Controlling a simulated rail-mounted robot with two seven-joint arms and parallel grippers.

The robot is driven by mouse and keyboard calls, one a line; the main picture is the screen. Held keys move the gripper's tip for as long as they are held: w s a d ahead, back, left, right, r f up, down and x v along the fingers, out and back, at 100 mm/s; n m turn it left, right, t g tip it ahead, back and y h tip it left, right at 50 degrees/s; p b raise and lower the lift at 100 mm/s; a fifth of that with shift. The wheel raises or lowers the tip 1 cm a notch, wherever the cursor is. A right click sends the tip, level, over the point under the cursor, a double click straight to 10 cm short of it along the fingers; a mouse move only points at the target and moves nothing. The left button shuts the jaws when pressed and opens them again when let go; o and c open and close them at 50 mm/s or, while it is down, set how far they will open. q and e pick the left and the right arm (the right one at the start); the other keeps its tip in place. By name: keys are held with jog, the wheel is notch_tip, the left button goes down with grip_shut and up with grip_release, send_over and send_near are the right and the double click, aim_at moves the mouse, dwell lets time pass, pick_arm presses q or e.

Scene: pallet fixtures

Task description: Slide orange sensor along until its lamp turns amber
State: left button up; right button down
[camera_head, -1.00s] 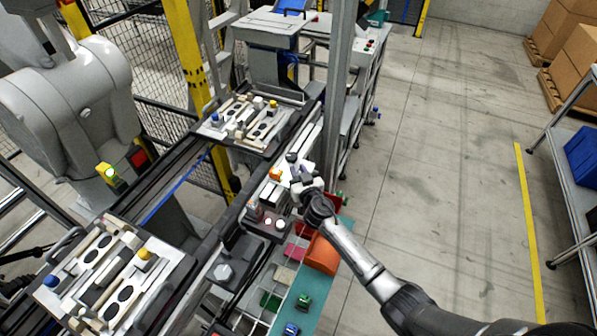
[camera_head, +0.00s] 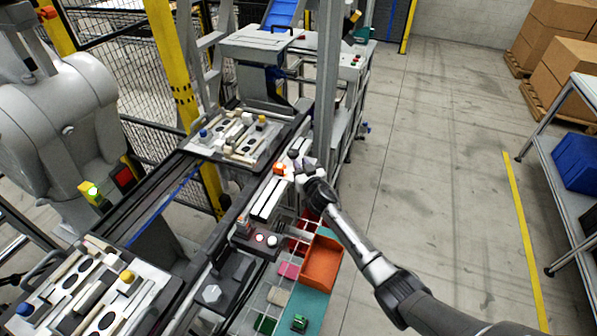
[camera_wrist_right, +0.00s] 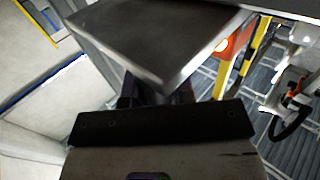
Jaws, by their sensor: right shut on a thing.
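The orange sensor (camera_head: 279,169) sits on the pale rail (camera_head: 267,199), toward its far end in the head view. My right gripper (camera_head: 299,168) is at the sensor's right side and shut on it, though the fingertips are small and partly hidden by the wrist. In the right wrist view a dark gripper part and a grey plate fill the middle, and the hold itself is hidden. My left gripper is not in view.
A box with lit round buttons (camera_head: 260,239) stands at the rail's near end. An orange bin (camera_head: 322,263) is to its right. A pallet fixture (camera_head: 240,135) lies beyond on the left, and a grey post (camera_head: 327,90) rises close behind my gripper. Open floor lies to the right.

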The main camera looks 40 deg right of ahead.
jog(key=c, duration=1)
grip_release()
jog(key=shift+s+a+p, duration=0.25)
jog(key=shift+s+p, duration=0.05)
jog(key=shift+s, duration=0.3)
jog(key=p+v, duration=0.2)
jog(key=v, duration=1)
jog(key=shift+s+a, duration=0.1)
jog(key=shift+s, duration=0.2)
